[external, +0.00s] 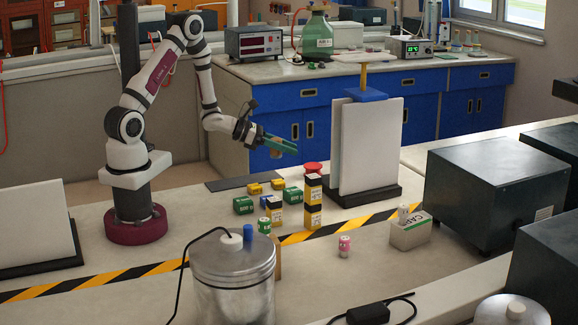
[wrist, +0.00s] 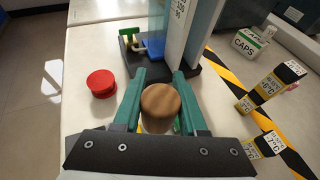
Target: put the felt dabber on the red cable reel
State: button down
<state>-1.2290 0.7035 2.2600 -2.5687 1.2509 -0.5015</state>
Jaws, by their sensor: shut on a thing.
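The felt dabber (wrist: 160,103) is a brown cylinder with a rounded top in the wrist view. My gripper (wrist: 160,78) has its teal fingers shut on it, one on each side. In the external view my gripper (external: 284,145) is raised above the table, with a small tan part of the dabber (external: 291,150) showing at the fingers. The red cable reel (wrist: 101,82) is a round red disc lying on the table, left of the fingers in the wrist view and apart from the dabber. In the external view the reel (external: 313,167) is partly hidden behind a yellow-black stack.
A yellow-black stack (external: 312,203) stands in front of the reel. White upright panels (external: 368,145) on a dark base stand to its right. Several green and yellow blocks (external: 243,204) lie to its left. A CAPS box (external: 410,234) is farther right. Table left of the reel is clear in the wrist view.

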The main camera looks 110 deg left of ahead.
jog(key=r+n+y, duration=0.2)
send_over(313, 171)
jog(key=w+a, duration=0.2)
jog(key=a, duration=0.1)
jog(key=shift+g, duration=0.4)
jog(key=f, duration=0.9)
jog(key=shift+a, duration=0.35)
jog(key=shift+f, duration=0.35)
jog(key=shift+c, duration=2.3)
grip_release()
jog(key=shift+f, duration=0.1)
